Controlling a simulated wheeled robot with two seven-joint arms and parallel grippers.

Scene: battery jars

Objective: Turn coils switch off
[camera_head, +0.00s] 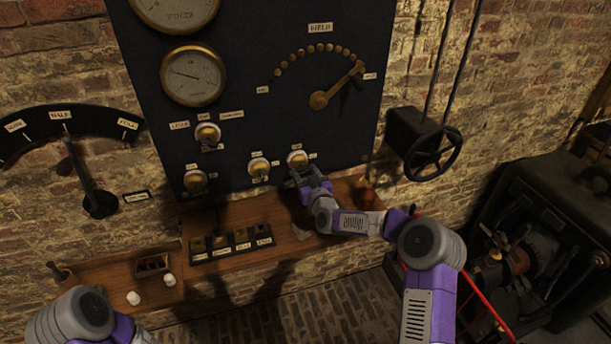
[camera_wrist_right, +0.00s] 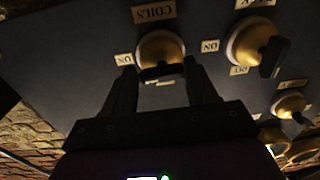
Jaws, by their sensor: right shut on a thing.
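The coils switch (camera_head: 297,158) is a brass dial low on the dark panel, the rightmost of several. In the right wrist view, where the scene appears upside down, its brass dial (camera_wrist_right: 161,46) sits beside a "COILS" label (camera_wrist_right: 154,13). My right gripper (camera_head: 308,180) is at this switch. In the wrist view the gripper (camera_wrist_right: 163,80) has a finger on each side of the switch's black handle (camera_wrist_right: 162,71) and is shut on it. The handle looks crosswise between the fingers. The label beyond it is partly hidden. My left gripper is out of view.
A similar switch (camera_head: 259,167) stands close left of it, with more switches further left. A wooden shelf (camera_head: 342,189) runs below the panel. A black handwheel (camera_head: 433,153) juts from the wall at right. A large lever (camera_head: 338,85) is above.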

